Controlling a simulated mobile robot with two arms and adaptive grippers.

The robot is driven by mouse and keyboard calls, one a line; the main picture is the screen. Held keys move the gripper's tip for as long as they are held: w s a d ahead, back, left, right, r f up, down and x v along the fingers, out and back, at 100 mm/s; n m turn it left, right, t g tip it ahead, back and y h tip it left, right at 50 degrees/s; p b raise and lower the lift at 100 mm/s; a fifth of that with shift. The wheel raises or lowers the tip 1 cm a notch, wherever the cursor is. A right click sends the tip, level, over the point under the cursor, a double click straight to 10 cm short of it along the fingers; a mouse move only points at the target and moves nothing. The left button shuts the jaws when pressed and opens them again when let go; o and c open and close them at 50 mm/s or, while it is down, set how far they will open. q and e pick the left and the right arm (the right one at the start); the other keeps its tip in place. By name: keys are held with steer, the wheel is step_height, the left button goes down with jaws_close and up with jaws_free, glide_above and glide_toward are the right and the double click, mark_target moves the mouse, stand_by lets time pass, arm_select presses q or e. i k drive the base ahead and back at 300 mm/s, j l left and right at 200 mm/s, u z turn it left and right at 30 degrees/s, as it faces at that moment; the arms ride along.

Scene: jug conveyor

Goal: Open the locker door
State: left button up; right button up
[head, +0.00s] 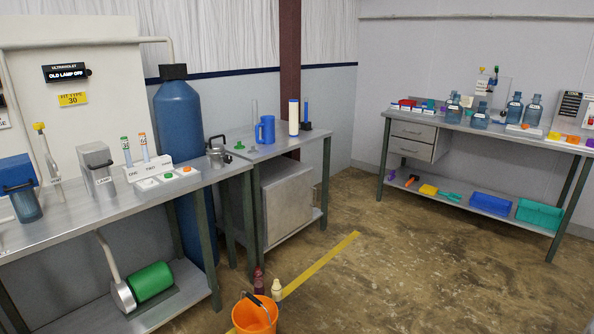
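A grey metal box (287,203), the most locker-like thing in view, stands on the lower shelf of the small middle table. Its broad flat front faces the open floor and looks shut. Neither of my grippers shows in the head view.
An orange bucket (255,314), a dark red bottle (259,282) and a cream bottle (276,290) stand on the floor before the tables. A long bench (110,205) is at left. Another workbench (465,128) stands at right. The floor (410,250) between is clear.

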mark_target(288, 202)
steer(key=i+l+z, duration=0.2)
steer(key=i+z, duration=0.15)
steer(key=i, duration=0.3)
steer(key=i+z, duration=0.35)
steer(key=i, duration=0.25)
steer(key=i+j+z, duration=0.15)
steer(key=i+z, duration=0.2)
steer(key=i, duration=0.3)
